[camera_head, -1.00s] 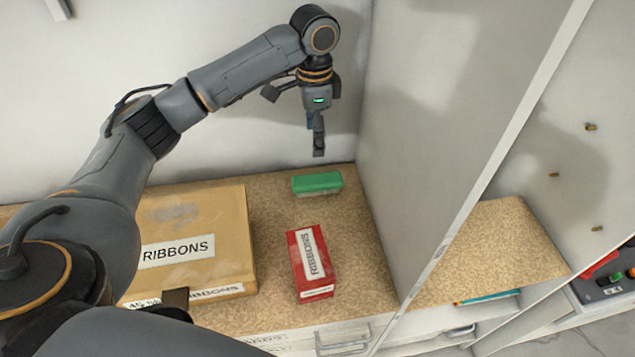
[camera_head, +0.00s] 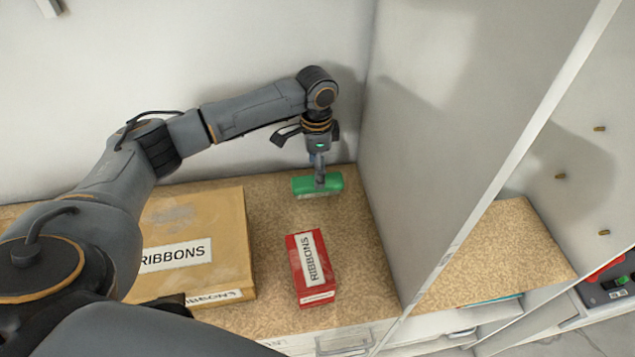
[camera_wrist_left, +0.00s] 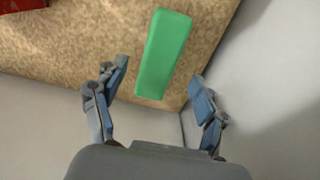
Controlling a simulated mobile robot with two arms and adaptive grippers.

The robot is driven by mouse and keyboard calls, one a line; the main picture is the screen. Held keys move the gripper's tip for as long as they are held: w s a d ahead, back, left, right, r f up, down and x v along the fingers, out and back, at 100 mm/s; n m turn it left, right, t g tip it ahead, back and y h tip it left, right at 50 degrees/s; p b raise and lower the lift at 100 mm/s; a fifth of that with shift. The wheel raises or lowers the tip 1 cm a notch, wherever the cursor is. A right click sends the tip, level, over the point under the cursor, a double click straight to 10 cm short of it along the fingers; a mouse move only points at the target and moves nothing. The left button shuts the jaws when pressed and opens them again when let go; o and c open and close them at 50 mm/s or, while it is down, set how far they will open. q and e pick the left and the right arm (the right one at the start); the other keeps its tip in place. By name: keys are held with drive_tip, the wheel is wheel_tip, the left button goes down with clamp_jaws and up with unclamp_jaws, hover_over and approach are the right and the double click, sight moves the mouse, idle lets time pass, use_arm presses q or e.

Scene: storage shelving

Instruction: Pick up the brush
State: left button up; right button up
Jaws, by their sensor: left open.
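The brush appears as a green block (camera_head: 303,185) lying on the speckled shelf board near the back wall; its bristles cannot be made out. In the left wrist view the green block (camera_wrist_left: 164,52) lies beyond the fingertips, its near end close to the gap between them. My left gripper (camera_head: 319,184) points down over the block in the head view and covers part of it. In the left wrist view the left gripper (camera_wrist_left: 160,92) is open and empty, one finger to each side. My right gripper is not in view.
A red box labelled RIBBONS (camera_head: 308,285) stands in front of the green block. A large cardboard box labelled RIBBONS (camera_head: 215,220) lies to the left. A tall grey partition (camera_head: 420,120) rises close on the right, with the wall (camera_head: 250,60) behind.

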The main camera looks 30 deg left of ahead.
use_arm(q)
wheel_tip(320, 180, down, 4)
drive_tip(key=shift+d+r+p, duration=0.15)
drive_tip(key=shift+r+p, duration=0.05)
drive_tip(key=shift+p, duration=0.45)
drive_tip(key=shift+f, duration=0.35)
drive_tip(key=c, duration=1.3)
drive_tip(key=shift+r, duration=0.15)
drive_tip(key=shift+w+r+b, duration=0.1)
drive_tip(key=shift+r+b, duration=0.45)
drive_tip(key=shift+b, duration=0.05)
drive_tip(key=s+d+r+b, duration=0.1)
drive_tip(key=s+d+r, duration=0.2)
drive_tip(key=r, duration=0.1)
drive_tip(key=s+d+r+b, duration=0.2)
drive_tip(key=s+d+r, duration=0.1)
drive_tip(key=r, duration=0.1)
drive_tip(key=s+d+r+b, duration=0.1)
drive_tip(key=s+d+r, duration=0.2)
drive_tip(key=s, duration=0.1)
drive_tip(key=shift+s+d+r, duration=0.1)
drive_tip(key=shift+d+r, duration=0.25)
drive_tip(key=shift+r, duration=0.05)
